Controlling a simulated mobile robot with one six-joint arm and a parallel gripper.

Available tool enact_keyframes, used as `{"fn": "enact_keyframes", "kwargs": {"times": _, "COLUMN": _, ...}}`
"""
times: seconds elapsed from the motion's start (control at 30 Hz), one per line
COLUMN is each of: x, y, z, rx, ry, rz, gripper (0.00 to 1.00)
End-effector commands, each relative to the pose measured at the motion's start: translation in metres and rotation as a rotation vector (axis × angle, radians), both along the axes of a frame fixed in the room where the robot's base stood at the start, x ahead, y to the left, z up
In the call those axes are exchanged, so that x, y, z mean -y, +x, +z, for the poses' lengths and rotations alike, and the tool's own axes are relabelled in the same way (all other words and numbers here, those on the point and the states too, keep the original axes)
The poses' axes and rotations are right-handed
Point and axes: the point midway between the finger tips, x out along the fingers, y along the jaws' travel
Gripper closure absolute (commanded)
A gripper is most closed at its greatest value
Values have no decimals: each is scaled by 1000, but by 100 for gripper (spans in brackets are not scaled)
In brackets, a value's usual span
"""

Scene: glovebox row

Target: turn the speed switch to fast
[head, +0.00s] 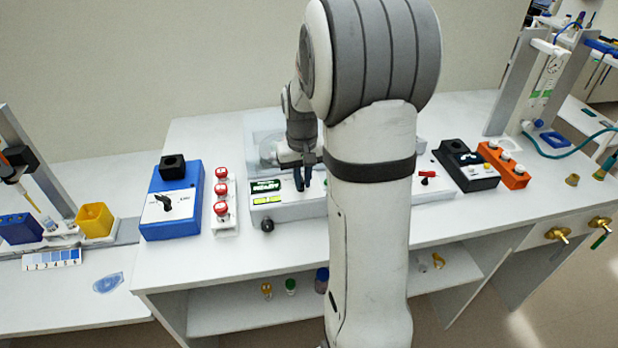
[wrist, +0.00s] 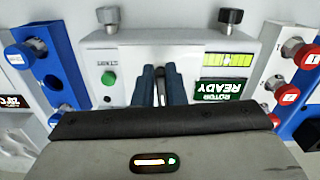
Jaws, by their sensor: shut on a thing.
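My gripper (head: 302,180) is over the white device (head: 300,212), just right of its display. In the wrist view my gripper (wrist: 161,98) has its two dark blue fingers pointing at the device's panel. They are closed on a small dark part (wrist: 161,80) between them, seemingly the speed switch. The fingers hide most of it, so its setting and labels cannot be read. The panel (wrist: 140,55) appears upside down there, with a green start button (wrist: 109,78) on the left and a green "ROTOR READY" display (wrist: 221,88) on the right.
A row of red-capped knobs (head: 222,190) and a blue box with a black dial (head: 165,201) stand left of the device. A red lever (head: 427,175), a black box (head: 467,165) and an orange block (head: 503,164) are to the right. My arm hides the middle.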

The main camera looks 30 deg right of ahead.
Motion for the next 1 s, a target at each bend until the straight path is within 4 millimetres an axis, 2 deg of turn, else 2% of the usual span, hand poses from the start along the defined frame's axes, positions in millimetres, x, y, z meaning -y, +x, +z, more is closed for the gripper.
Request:
{"fn": "enact_keyframes", "kwargs": {"times": 0.23, "x": -1, "y": 2, "z": 1, "rx": 6, "ry": -2, "rz": -74, "gripper": 100}}
{"fn": "enact_keyframes", "kwargs": {"times": 0.7, "x": 0, "y": 2, "z": 2, "rx": 8, "ry": -3, "rz": -88, "gripper": 100}}
{"fn": "enact_keyframes", "kwargs": {"times": 0.73, "x": 0, "y": 2, "z": 2, "rx": 8, "ry": -3, "rz": -88, "gripper": 87}}
{"fn": "enact_keyframes", "kwargs": {"times": 1.0, "x": 0, "y": 1, "z": 1, "rx": 4, "ry": -2, "rz": -88, "gripper": 67}}
